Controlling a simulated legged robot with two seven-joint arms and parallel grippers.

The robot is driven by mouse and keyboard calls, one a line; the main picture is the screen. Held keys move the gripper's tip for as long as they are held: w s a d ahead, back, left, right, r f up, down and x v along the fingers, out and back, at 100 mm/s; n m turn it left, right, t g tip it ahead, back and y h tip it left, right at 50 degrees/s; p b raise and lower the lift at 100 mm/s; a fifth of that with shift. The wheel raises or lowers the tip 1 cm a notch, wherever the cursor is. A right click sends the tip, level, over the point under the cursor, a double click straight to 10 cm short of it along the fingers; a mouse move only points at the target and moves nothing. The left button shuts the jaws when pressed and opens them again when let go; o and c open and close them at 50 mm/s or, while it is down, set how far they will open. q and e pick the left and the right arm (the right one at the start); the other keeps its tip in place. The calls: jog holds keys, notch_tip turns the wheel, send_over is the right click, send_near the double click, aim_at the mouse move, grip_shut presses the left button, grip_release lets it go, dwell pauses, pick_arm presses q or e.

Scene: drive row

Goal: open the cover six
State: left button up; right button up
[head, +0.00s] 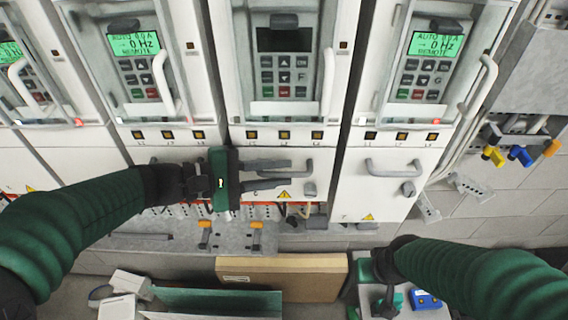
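The middle drive's lower cover (322,165) is white and looks shut, with a grey bar handle (301,164), a knob (309,188) and a yellow warning triangle. I cannot read a six on it; its left part is hidden behind my gripper. My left gripper (290,174) points right in front of this cover, with its two fingers apart, one above the other, near the handle's left end. I cannot tell whether they touch the handle. My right gripper (384,303) hangs low at the bottom right, away from the covers; its finger opening is unclear.
The right drive's lower cover (382,197) is shut, with its own handle. Below are orange-handled parts (256,236), a cardboard box (283,275), a green panel (215,301) and a blue item (425,299). Coloured connectors (520,155) stick out at the right.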

pick_arm(q)
jog(key=shift+d, duration=0.35)
jog(key=shift+s, duration=0.25)
jog(key=shift+w+d, duration=0.15)
jog(key=shift+d, duration=0.05)
grip_shut()
dwell(0.8)
